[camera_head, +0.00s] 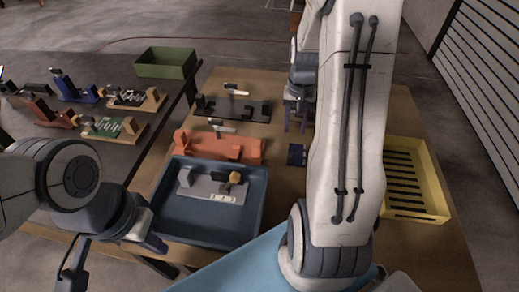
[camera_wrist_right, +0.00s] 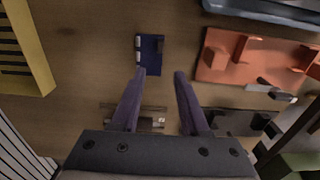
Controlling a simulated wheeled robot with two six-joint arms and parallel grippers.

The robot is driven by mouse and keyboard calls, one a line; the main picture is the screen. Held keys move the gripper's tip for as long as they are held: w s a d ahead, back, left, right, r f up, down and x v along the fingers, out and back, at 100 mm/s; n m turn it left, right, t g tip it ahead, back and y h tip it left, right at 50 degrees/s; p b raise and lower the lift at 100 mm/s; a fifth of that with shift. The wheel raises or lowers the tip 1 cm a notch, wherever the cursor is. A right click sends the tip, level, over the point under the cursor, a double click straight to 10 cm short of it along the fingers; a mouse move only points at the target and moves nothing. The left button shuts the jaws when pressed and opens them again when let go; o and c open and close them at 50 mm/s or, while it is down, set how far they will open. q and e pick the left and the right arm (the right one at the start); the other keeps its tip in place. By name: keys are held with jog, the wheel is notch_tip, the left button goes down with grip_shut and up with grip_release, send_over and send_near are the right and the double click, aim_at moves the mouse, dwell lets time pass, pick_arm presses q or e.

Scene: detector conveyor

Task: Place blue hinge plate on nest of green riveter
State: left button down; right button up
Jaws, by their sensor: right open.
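The blue hinge plate (camera_head: 297,155) lies flat on the wooden table, just left of my right arm in the head view. In the right wrist view the plate (camera_wrist_right: 151,53) shows lighter parts along one edge. My right gripper (camera_wrist_right: 158,74) is open and empty, its purple fingertips near the plate's close edge in that picture; the height gap is unclear.
An orange fixture (camera_head: 222,146) and a black fixture (camera_head: 250,109) stand left of the plate. A blue-grey tray (camera_head: 185,229) holds a grey fixture. A yellow slotted bin (camera_head: 413,211) is at right. Red and blue fixtures and a green bin (camera_head: 165,62) are at left.

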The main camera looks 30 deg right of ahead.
jog(key=s+a+r+n, duration=0.1)
jog(key=a+r+n, duration=0.25)
jog(key=a, duration=0.75)
jog(key=s+a+r+n, duration=0.2)
jog(key=a+r+n, duration=0.15)
jog(key=a, duration=0.75)
jog(key=s+a+n, duration=0.4)
jog(key=s+a, duration=0.2)
jog(key=a, duration=0.1)
jog(key=shift+s+r+y, duration=0.15)
jog(key=shift+r+y, duration=0.15)
jog(key=shift+y, duration=0.1)
jog(key=shift+o, duration=0.5)
jog(key=s+a+n, duration=0.4)
jog(key=s, duration=0.4)
jog(key=shift+s+r, duration=0.2)
jog(key=shift+r, duration=0.15)
jog(key=shift+s, duration=0.1)
jog(key=shift+d, duration=0.15)
